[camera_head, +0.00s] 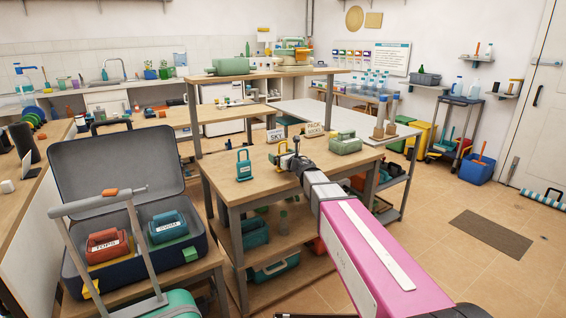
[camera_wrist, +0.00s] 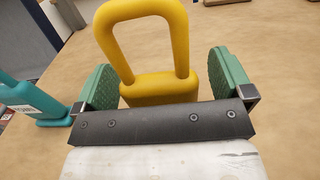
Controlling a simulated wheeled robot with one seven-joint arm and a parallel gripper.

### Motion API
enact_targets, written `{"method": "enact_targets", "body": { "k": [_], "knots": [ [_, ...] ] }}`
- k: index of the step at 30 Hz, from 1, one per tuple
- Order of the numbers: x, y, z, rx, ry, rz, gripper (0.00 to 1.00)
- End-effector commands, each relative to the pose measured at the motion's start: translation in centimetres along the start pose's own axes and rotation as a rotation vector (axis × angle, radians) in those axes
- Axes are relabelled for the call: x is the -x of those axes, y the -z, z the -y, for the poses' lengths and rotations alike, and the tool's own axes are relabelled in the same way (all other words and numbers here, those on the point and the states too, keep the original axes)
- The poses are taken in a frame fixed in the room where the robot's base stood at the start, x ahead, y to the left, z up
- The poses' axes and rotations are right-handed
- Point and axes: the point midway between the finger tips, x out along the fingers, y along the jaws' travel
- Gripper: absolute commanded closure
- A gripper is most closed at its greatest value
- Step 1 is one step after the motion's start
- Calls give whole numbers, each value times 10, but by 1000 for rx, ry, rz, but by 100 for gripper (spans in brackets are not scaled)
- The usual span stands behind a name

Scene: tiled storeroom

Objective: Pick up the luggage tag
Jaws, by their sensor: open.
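A yellow tag-shaped piece with a loop handle (camera_head: 283,150) stands on the wooden table; it fills the middle of the wrist view (camera_wrist: 160,88). A teal tag-shaped piece with a white label (camera_head: 244,166) stands to its left, and shows at the left edge of the wrist view (camera_wrist: 35,105). I cannot tell which of the two is the luggage tag. My gripper (camera_head: 292,164) is open at the yellow piece. In the wrist view its green-padded fingers stand either side of the yellow body, with gaps showing. The yellow piece's lower part is hidden behind my gripper.
Small signs (camera_head: 275,136) stand behind on the table (camera_head: 225,188). A green-topped box (camera_head: 345,143) is to the right, and a raised shelf (camera_head: 270,76) spans the back. An open suitcase (camera_head: 120,165) with labelled boxes is at left. Bare tabletop lies around the teal piece.

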Motion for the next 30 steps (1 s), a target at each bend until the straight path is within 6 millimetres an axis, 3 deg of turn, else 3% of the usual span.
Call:
{"method": "enact_targets", "body": {
  "k": [8,11,13,14,24,30],
  "knots": [
    [-7,0,0,0,0,1,2],
    [-7,0,0,0,0,1,28],
    [-7,0,0,0,0,1,51],
    [-7,0,0,0,0,1,56],
    [-7,-1,0,0,0,1,56],
    [-7,-13,0,1,0,1,56]
  ]
}}
